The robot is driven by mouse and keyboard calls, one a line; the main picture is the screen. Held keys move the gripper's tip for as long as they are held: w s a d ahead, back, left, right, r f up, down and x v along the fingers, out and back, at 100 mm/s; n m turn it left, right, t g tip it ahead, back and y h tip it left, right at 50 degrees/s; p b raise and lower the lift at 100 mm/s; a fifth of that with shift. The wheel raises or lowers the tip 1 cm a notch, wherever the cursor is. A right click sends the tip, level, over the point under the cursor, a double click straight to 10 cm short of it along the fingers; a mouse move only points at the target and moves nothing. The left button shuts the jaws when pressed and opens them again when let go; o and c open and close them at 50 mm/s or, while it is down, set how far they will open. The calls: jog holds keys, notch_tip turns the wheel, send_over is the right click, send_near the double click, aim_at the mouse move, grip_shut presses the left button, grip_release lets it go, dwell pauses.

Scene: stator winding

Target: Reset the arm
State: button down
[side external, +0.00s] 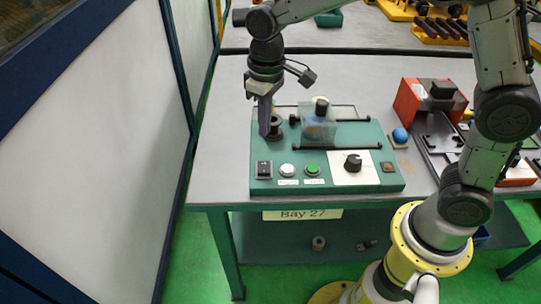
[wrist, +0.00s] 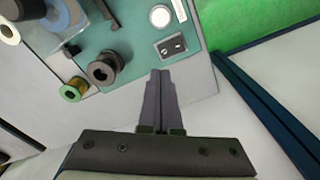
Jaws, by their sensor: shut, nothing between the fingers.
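My gripper (side external: 265,131) is above the left edge of the green control box (side external: 340,178) on the table. Its two long grey fingers are together with nothing between them. In the wrist view the closed fingertips (wrist: 161,72) point toward the edge of the box. A dark spool (side external: 276,127) stands on the box just beside the fingers in the side view; it also shows in the wrist view (wrist: 104,69), left of the fingertips and apart from them. I cannot tell the exact height of the fingers above the box.
A clear guard (side external: 318,130) with a dark knob stands on the box. The box front carries a black rocker switch (side external: 264,169), a white button (side external: 287,171), a green button (side external: 312,170) and a black dial (side external: 353,162). A red machine (side external: 411,106) stands right. The grey tabletop (side external: 222,152) left is clear.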

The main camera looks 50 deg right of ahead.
jog(key=s+d+r+m+t, duration=0.2)
jog(key=s+d+r+t, duration=0.2)
jog(key=s+d+r, duration=0.6)
jog(key=s+f+t, duration=0.1)
jog(key=s+f, duration=0.1)
jog(key=s, duration=1)
jog(key=shift+s+d+f+m, duration=0.3)
jog(key=shift+s+f+m, duration=0.05)
jog(key=shift+m, duration=0.05)
